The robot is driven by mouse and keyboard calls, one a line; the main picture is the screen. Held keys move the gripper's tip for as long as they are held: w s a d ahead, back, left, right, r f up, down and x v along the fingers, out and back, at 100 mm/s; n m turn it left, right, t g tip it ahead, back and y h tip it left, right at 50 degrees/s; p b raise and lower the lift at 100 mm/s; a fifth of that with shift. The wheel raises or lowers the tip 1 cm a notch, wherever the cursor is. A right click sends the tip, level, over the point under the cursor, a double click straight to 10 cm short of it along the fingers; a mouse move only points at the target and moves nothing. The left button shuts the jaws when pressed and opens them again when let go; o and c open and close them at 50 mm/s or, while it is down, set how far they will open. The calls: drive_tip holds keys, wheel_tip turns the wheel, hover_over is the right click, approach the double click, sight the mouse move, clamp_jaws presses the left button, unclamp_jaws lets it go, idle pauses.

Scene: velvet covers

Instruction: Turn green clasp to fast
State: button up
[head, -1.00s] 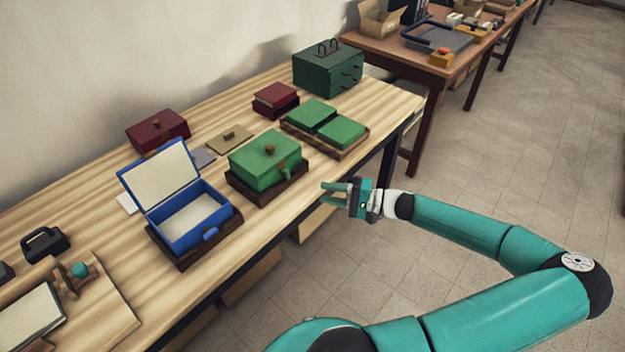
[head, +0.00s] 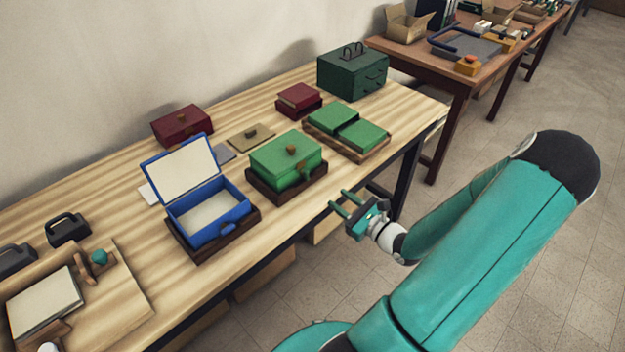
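The green box (head: 272,171) sits on a dark wooden base (head: 290,193) near the table's front edge, its lid down and a brown knob (head: 291,149) on top. The green clasp (head: 305,175) is at its front face, small and the same colour as the box; I cannot tell its angle. My gripper (head: 340,199) is open and empty, just off the table's front edge, to the right of and below the box in the picture. Its two green fingers point toward the table and touch nothing.
An open blue box (head: 209,225) stands left of the green box. Two low green boxes (head: 346,128) lie behind to the right, with a dark green chest (head: 352,72) and dark red boxes (head: 182,126) further back. The floor in front is clear.

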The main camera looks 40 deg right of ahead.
sight(308, 176)
drive_tip(key=w, duration=1.1)
drive_tip(key=shift+w+a, duration=0.2)
drive_tip(key=shift+w, duration=0.1)
clamp_jaws()
